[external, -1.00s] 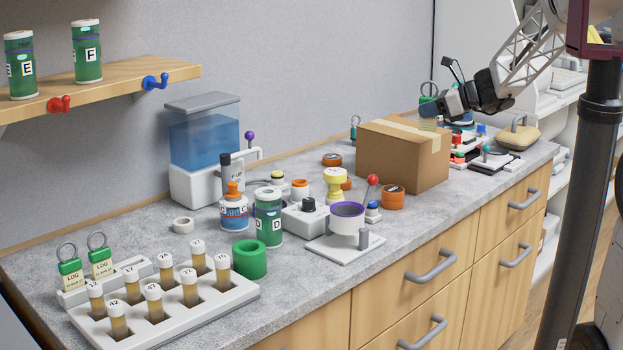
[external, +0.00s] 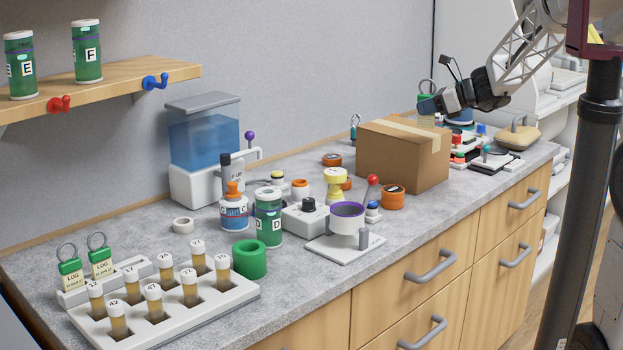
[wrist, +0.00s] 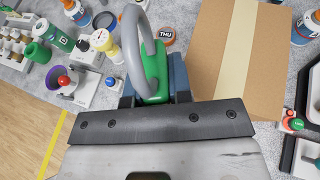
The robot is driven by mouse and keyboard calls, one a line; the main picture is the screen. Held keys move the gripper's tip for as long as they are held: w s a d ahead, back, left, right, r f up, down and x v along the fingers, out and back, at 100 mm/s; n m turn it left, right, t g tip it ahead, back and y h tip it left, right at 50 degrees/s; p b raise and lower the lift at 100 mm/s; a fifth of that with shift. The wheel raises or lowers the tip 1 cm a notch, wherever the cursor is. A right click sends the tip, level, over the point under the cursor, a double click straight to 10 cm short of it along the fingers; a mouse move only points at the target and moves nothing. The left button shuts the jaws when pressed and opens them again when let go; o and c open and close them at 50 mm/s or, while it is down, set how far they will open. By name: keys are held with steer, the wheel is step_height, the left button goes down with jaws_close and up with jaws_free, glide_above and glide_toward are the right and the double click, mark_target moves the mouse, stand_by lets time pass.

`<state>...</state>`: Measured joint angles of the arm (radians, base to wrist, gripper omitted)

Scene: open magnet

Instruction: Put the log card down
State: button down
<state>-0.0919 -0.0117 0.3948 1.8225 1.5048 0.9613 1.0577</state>
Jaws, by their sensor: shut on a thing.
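My gripper (external: 430,106) is shut on a log card with a green top (external: 425,97) and a grey ring. It is above and just behind the far end of the cardboard box. In the wrist view, the card's green top (wrist: 155,78) and ring (wrist: 137,50) show between the jaws of my gripper (wrist: 154,92). The card's lower part is mostly hidden, and I cannot tell whether it touches anything. Two other log cards (external: 71,273) (external: 102,262) with green tops and rings stand in a white holder at the front left.
The cardboard box (external: 402,155) stands close to my gripper. Red, green and black items (external: 470,150) and a tan bag-like object (external: 520,138) lie to its right. Jars and a white vial rack (external: 235,292) fill the left counter. Bare counter shows along the front edge.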

steer(key=w+a, duration=0.1)
steer(key=w, duration=0.3)
steer(key=w+a, duration=0.1)
steer(key=w, duration=0.3)
steer(key=w+a+f, duration=0.1)
steer(key=w, duration=0.3)
steer(key=shift+a+f, duration=0.1)
steer(key=shift+a, duration=0.1)
steer(key=shift+f, duration=1.75)
steer(key=shift+f, duration=0.15)
steer(key=c, duration=1)
jaws_free()
steer(key=shift+c, duration=0.2)
